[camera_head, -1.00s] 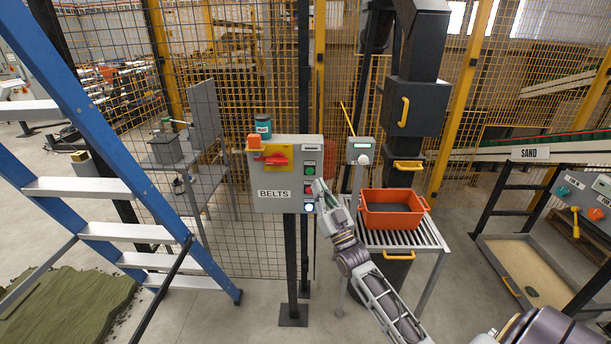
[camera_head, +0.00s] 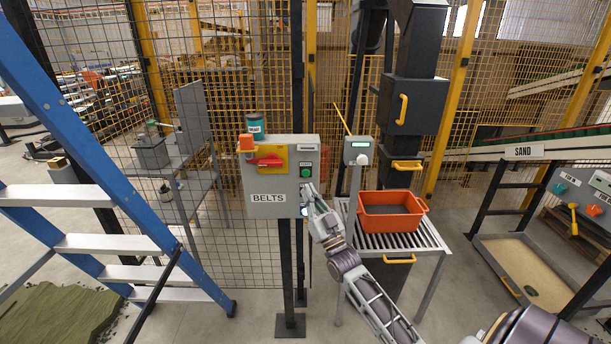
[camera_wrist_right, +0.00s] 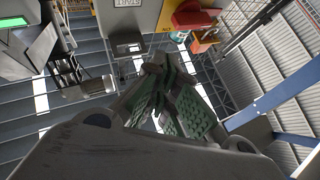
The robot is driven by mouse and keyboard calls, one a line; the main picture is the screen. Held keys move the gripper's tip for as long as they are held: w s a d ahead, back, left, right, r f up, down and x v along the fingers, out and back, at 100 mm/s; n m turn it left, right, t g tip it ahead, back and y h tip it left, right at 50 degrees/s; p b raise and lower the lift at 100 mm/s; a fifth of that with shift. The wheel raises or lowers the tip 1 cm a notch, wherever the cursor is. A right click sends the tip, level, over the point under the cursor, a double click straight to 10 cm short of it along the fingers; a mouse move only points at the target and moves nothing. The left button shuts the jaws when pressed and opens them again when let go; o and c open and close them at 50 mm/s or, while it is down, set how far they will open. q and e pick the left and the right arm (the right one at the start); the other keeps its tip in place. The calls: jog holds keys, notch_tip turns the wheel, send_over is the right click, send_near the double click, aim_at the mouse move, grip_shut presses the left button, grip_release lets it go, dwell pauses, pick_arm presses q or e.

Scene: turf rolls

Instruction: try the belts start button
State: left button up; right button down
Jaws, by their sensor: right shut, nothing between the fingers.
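The grey control box labelled BELTS (camera_head: 265,182) stands on a dark post in front of the mesh fence. Contact cannot be told. The right wrist view shows the closed fingers (camera_wrist_right: 165,75) and the red switch (camera_wrist_right: 193,17). My left gripper is not in view.
A small display post (camera_head: 358,151) and an orange crate (camera_head: 420,223) on a roller stand are to the right. A blue ladder (camera_head: 105,195) stands at left.

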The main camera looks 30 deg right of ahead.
aim_at(306, 173)
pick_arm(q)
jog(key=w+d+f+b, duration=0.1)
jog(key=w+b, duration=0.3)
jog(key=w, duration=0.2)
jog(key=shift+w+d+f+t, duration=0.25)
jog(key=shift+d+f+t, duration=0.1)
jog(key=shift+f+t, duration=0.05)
pick_arm(e)
jog(key=shift+w+d, duration=0.75)
jog(key=shift+w, duration=0.5)
jog(key=shift+w+d, duration=0.8)
jog(key=shift+w, duration=0.5)
jog(key=shift+w+d, duration=0.75)
jog(key=shift+w, duration=0.5)
